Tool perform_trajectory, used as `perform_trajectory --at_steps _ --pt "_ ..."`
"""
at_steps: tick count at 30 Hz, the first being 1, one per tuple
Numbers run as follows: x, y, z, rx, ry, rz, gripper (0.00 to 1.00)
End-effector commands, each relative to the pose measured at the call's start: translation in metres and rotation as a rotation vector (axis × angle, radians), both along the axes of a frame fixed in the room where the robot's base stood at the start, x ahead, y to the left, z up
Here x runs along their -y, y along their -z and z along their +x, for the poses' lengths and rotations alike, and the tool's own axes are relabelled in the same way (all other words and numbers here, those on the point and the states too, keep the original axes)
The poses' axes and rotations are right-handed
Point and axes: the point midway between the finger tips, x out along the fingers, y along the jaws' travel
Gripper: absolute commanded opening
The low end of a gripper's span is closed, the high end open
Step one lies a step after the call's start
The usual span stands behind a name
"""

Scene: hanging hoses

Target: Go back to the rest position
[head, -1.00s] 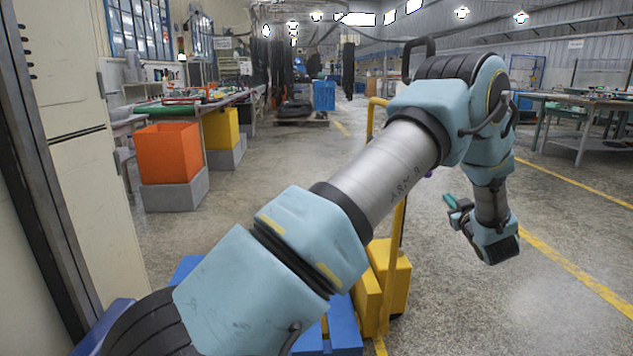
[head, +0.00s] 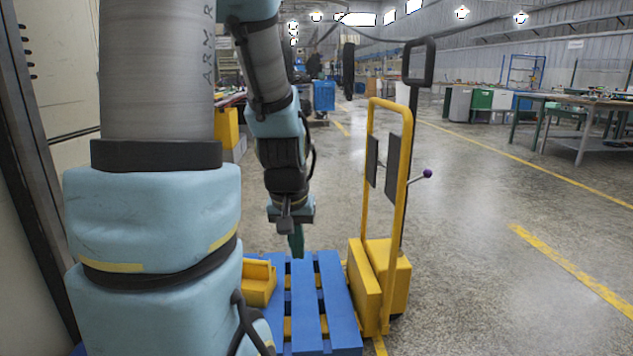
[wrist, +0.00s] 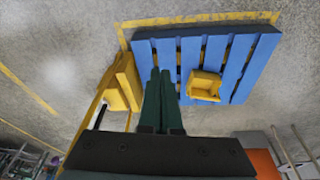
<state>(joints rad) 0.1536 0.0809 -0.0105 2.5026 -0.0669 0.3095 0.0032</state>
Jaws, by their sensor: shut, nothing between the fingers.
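My gripper (head: 297,238) hangs pointing down in the head view, above the blue pallet, with nothing in it. In the wrist view its two green fingers (wrist: 161,100) lie side by side, shut, over the pallet's near edge. My arm fills the left of the head view, with its forearm reaching down in the middle. No hose is held.
A blue pallet (head: 328,305) carries a yellow bin (head: 258,283); the bin also shows in the wrist view (wrist: 205,86). A yellow stacker (head: 378,285) with a tall frame stands just right of the pallet. Dark hoses (head: 348,70) hang farther back. The floor to the right is open.

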Motion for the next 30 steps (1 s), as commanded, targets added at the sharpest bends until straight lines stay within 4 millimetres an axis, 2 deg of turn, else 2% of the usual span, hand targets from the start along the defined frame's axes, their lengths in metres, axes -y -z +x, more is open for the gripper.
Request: perform_trajectory --at_steps 1,4,6,14,24,30 --pt "-0.013 0.000 -0.017 -0.038 -0.008 0.016 0.00" --pt "-0.034 -0.001 -0.051 -0.117 -0.015 0.049 0.00" --pt "-0.030 -0.024 -0.046 -0.108 -0.009 0.045 0.00" --pt "-0.029 -0.081 -0.045 -0.106 -0.008 0.044 0.00" --pt "-0.028 -0.185 -0.044 -0.105 -0.008 0.044 0.00" --pt "-0.028 -0.238 -0.044 -0.105 -0.008 0.043 0.00"
